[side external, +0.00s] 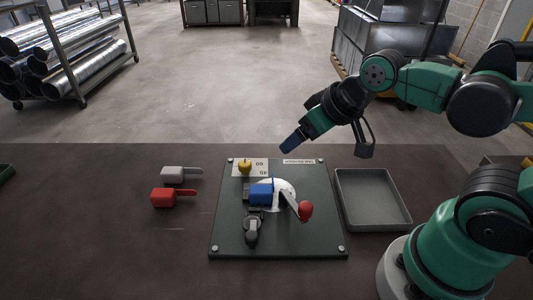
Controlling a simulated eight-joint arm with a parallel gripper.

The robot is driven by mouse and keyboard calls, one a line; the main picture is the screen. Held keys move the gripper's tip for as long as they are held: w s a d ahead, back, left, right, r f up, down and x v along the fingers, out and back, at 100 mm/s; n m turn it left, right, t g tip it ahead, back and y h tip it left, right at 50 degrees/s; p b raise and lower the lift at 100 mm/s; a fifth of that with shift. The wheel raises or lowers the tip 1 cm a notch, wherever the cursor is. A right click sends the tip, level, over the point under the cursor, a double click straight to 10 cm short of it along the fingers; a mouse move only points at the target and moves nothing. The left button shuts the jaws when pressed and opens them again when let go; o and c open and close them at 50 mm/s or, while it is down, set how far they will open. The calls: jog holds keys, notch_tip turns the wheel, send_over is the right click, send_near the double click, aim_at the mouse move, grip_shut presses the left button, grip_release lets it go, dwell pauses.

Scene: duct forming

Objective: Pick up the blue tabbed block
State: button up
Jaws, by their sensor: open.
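The blue tabbed block (261,194) sits near the middle of the dark green board (315,238), with a thin blue tab standing up at its right side. A dark clamp-like fixture (252,228) is just in front of it, and a small dark piece is at its left. My gripper (289,147) is high above the far edge of the board, behind and to the right of the block, and apart from it. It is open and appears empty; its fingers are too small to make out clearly.
A white curved piece (287,188) and red knob (305,209) are right of the block. A yellow knob (245,168) is at the back left. White (173,174) and red (163,197) handled blocks lie left of the board. An empty grey tray (372,199) is at right.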

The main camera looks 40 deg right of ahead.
jog(key=n, duration=0.1)
jog(key=n+g+y, duration=0.3)
jog(key=n+g, duration=0.1)
jog(key=n, duration=0.3)
send_over(261, 189)
jog(key=s+d, duration=0.2)
notch_tip(261, 189, down, 5)
jog(key=shift+d+f, duration=0.15)
jog(key=shift+w+a+f+n, duration=0.15)
jog(key=shift+a+f+n, duration=0.1)
jog(key=shift+f+n, duration=0.3)
jog(key=shift+x, duration=2.65)
grip_shut()
